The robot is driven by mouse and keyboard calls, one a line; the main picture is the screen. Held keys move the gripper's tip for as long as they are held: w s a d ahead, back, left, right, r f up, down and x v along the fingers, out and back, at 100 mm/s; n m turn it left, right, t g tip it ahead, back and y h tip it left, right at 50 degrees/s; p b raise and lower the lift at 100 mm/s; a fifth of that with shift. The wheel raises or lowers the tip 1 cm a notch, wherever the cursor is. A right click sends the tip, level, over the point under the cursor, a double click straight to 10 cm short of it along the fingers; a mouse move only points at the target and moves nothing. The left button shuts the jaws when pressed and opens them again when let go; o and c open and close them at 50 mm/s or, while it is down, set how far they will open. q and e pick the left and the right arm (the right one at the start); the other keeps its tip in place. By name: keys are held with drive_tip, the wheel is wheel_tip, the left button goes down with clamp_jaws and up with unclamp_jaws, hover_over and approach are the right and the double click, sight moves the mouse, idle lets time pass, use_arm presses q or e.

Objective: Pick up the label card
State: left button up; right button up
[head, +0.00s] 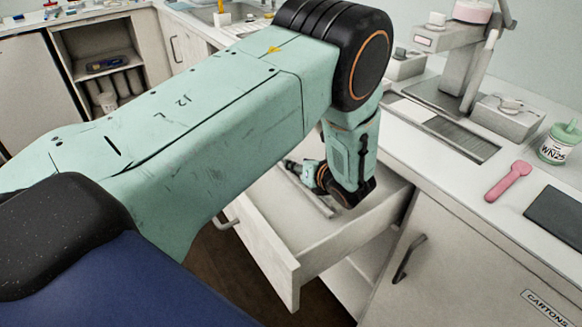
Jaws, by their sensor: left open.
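I cannot make out the label card in the head view. My left arm comes in from the left, bends at the top and reaches down into an open drawer (283,245). My left gripper (290,165) is small and partly hidden behind the arm. It is low inside the drawer, pointing left, and is open with nothing visible in it. A thin grey strip (318,205) lies on the drawer floor beside the wrist; I cannot tell what it is. Much of the drawer's inside is hidden by my arm. My right gripper is not in view.
The counter on the right holds a pink scoop (508,181), a lidded jar (559,143), a dark flat pad (557,216) and a grey machine (465,60). A cupboard labelled CARTONS (478,268) is below. An open shelf (103,70) stands at the back left.

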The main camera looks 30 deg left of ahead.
use_arm(q)
drive_tip(key=x, duration=0.3)
drive_tip(key=shift+s+a+f, duration=0.1)
drive_tip(key=shift+a+f, duration=0.1)
drive_tip(key=shift+a, duration=0.25)
drive_tip(key=shift+d+r, duration=0.1)
drive_tip(key=shift+d, duration=0.15)
drive_tip(key=shift+a, duration=0.15)
drive_tip(key=c, duration=0.4)
clamp_jaws()
